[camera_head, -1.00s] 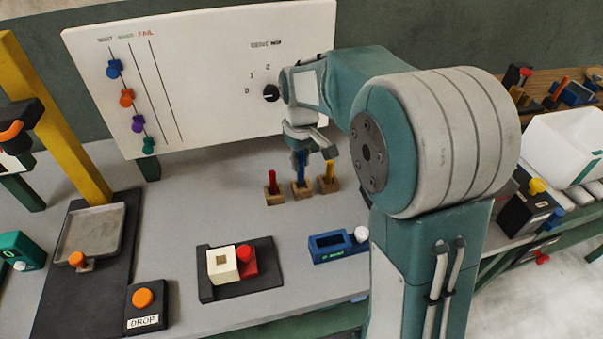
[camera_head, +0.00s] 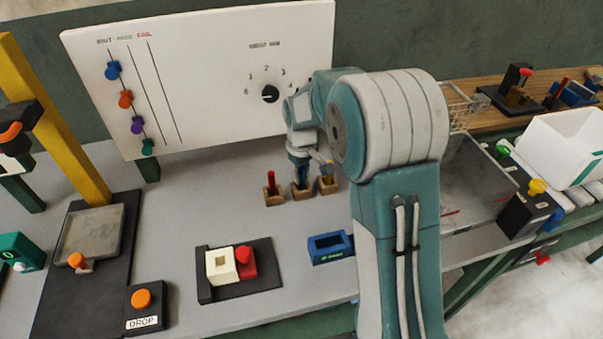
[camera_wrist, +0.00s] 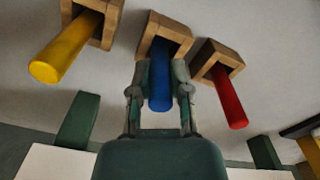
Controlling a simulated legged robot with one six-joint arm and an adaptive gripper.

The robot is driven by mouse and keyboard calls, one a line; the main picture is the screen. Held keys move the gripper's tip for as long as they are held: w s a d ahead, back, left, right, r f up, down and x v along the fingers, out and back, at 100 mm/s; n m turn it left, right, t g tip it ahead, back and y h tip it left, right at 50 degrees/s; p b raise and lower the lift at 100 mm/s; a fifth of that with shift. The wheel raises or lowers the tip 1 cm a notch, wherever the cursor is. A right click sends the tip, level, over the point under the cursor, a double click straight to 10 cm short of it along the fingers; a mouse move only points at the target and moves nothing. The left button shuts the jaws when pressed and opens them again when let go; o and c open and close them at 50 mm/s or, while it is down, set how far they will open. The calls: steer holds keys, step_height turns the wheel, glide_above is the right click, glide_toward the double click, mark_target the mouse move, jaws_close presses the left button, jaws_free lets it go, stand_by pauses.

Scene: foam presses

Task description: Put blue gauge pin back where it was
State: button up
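The blue gauge pin (camera_wrist: 160,84) stands in the hole of the middle wooden block (camera_wrist: 168,28) in the wrist view. My gripper (camera_wrist: 160,78) has one finger on each side of the pin, close against it, and looks shut on it. In the head view my gripper (camera_head: 302,180) is low over the middle block (camera_head: 302,193), and the blue pin is mostly hidden by it. A red pin (camera_wrist: 229,98) stands in the block on one side, and a yellow pin (camera_wrist: 62,50) in the block on the other.
A white panel (camera_head: 205,60) with a dial (camera_head: 269,94) stands behind the blocks. In front are a blue box (camera_head: 330,248) and a black base (camera_head: 262,280) with a white block and red knob. Bare grey table lies left of the pins.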

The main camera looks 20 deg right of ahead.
steer(key=o, duration=0.4)
steer(key=shift+a, duration=0.25)
step_height(320, 180, up, 12)
steer(key=shift+f, duration=0.2)
steer(key=s+r+m+t, duration=0.25)
steer(key=s+r, duration=0.55)
steer(key=s, duration=0.5)
steer(key=shift+s+f+m+t, duration=0.4)
steer(key=shift+s+m+t, duration=0.1)
steer(key=shift+s, duration=1.95)
steer(key=shift+s+f+m+t, duration=0.45)
steer(key=shift+s+t, duration=0.1)
steer(key=shift+s, duration=1.95)
steer(key=shift+s+f+m+t, duration=0.4)
steer(key=shift+s+m+t, duration=0.1)
steer(key=shift+s, duration=1.95)
